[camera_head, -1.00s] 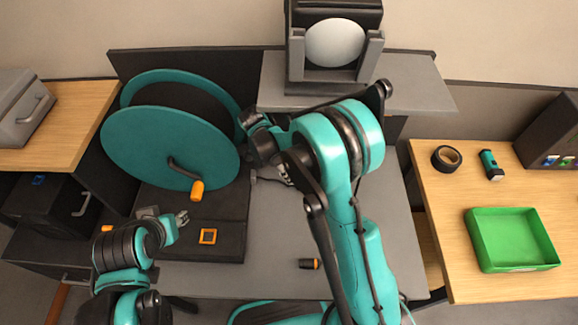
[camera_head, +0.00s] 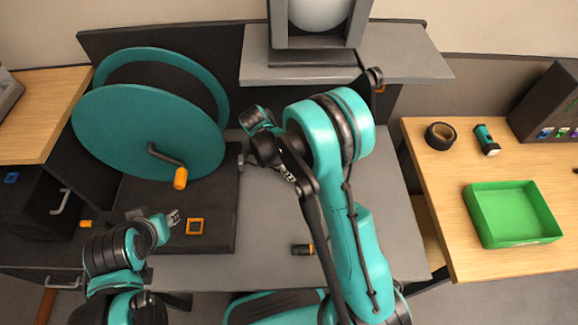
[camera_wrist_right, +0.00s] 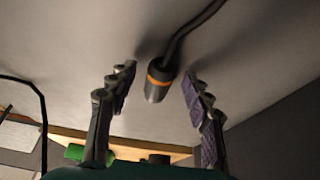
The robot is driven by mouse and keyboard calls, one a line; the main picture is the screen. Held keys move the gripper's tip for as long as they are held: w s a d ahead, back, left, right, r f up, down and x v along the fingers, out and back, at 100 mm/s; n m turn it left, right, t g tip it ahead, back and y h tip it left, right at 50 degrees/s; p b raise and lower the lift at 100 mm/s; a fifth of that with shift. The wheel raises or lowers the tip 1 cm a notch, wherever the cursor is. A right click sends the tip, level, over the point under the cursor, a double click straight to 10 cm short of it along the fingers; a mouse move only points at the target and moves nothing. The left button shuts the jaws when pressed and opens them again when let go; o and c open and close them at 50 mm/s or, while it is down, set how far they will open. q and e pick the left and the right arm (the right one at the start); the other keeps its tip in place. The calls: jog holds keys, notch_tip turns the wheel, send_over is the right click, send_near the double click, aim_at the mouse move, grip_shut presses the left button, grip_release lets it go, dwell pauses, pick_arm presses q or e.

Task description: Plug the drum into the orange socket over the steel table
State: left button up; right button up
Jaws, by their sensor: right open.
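The drum (camera_head: 148,130) is a teal cable reel with an orange-tipped crank, standing on a dark base at the left of the steel table (camera_head: 270,225). In the right wrist view a dark plug with an orange band (camera_wrist_right: 158,80) and a cable lies between the open fingers of my right gripper (camera_wrist_right: 155,100), not gripped. In the head view my right gripper (camera_head: 287,172) is low over the table, partly hidden by its arm. A small orange part (camera_head: 380,88), perhaps the socket, shows beside the shelf, mostly behind the arm. My left gripper (camera_head: 173,217) is beside an orange square frame (camera_head: 195,226).
A dark cylinder with an orange ring (camera_head: 302,249) lies near the table's front. A grey shelf (camera_head: 410,66) with a device (camera_head: 316,55) overhangs the back. The right wooden table holds a green tray (camera_head: 512,240), black tape (camera_head: 440,135) and a teal torch (camera_head: 487,140).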

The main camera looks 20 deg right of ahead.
grip_shut()
jog(key=shift+r+p, duration=1.65)
jog(key=shift+r, duration=0.95)
jog(key=shift+f, duration=0.1)
